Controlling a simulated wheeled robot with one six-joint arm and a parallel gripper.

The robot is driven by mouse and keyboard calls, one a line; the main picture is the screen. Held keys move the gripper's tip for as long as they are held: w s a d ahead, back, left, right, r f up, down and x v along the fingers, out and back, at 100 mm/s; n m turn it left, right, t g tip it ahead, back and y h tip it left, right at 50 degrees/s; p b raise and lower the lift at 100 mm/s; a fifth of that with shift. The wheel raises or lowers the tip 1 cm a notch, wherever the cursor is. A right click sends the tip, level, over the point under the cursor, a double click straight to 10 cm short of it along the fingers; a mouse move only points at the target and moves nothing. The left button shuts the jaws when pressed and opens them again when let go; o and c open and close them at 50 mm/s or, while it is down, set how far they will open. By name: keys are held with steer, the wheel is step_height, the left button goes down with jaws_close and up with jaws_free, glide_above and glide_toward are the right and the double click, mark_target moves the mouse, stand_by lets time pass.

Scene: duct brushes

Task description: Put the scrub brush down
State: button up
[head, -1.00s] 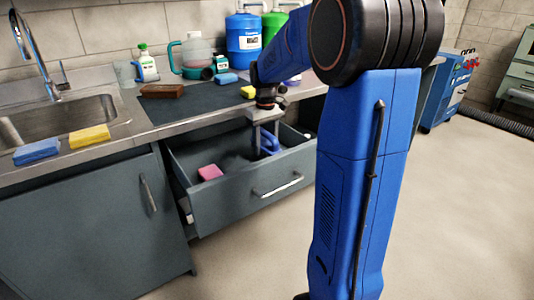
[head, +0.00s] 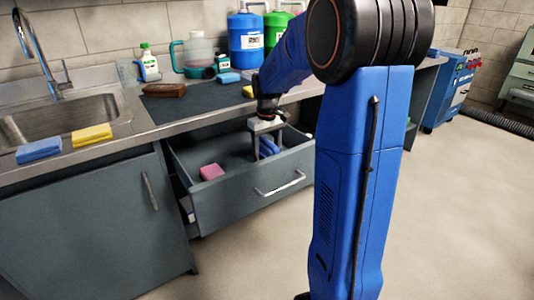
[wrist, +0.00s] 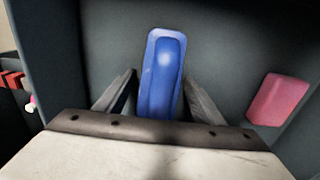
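The blue scrub brush (head: 267,148) is inside the open drawer (head: 235,199), toward its right part. In the wrist view the scrub brush (wrist: 163,70) is long and rounded with a raised middle, and its near end is hidden by my gripper body. My gripper (head: 268,148) reaches down into the drawer over the brush. In the wrist view the fingers of my gripper (wrist: 161,76) stand on either side of the brush, with a visible gap at the left finger. The gripper looks open around it.
A pink sponge (head: 212,172) lies in the drawer left of the brush; it shows at right in the wrist view (wrist: 279,100). The counter above holds a brown brush (head: 165,90), a dark mat and several bottles. Blue (head: 39,150) and yellow (head: 91,136) sponges lie by the sink.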

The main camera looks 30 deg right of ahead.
step_height(320, 180, up, 12)
steer(key=shift+f, duration=0.1)
steer(key=shift+r, duration=0.25)
stand_by(0.4)
stand_by(0.4)
